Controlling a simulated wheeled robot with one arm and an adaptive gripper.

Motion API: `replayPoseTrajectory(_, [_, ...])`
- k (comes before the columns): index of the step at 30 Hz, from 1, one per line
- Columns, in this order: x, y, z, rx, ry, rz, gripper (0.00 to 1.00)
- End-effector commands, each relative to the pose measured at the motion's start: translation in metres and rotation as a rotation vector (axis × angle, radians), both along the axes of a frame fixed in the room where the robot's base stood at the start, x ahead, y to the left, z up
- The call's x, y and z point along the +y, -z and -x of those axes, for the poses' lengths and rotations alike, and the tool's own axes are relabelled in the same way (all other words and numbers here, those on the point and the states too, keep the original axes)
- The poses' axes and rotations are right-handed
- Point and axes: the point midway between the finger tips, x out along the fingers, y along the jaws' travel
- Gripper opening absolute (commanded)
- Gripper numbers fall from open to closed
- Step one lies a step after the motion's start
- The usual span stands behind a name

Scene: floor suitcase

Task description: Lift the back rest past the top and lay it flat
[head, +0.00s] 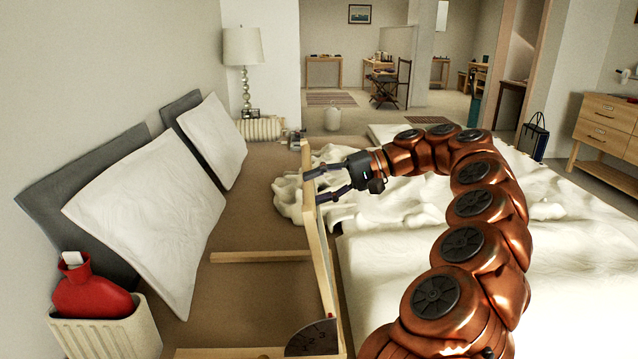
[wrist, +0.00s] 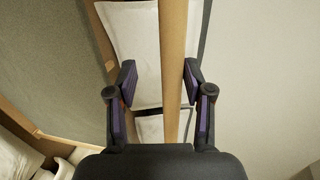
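The back rest (head: 322,245) is a pale wooden frame standing about upright on the brown bed base, seen nearly edge-on in the head view. A dark dial with numbers (head: 313,338) sits at its near lower corner. My gripper (head: 312,186) is at the upper part of the frame, coming from the right. In the wrist view a wooden bar (wrist: 173,50) of the frame runs between the two fingers of my gripper (wrist: 159,74). The fingers are apart. The right finger is close to the bar, and a gap shows at the left one. Contact cannot be told.
White pillows (head: 150,215) lean at the wall. A red hot-water bottle (head: 92,292) stands in a ribbed container (head: 105,330). Rumpled white bedding (head: 420,270) covers the right side.

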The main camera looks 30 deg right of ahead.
Motion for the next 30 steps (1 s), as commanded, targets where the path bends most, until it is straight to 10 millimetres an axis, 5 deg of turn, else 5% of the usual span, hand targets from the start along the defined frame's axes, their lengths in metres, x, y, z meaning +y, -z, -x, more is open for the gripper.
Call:
replayPoseTrajectory(16, [-0.002, -0.009, -0.001, -0.007, 0.008, 0.001, 0.49])
replayPoseTrajectory(30, [-0.003, -0.059, -0.001, -0.004, 0.010, 0.003, 0.49])
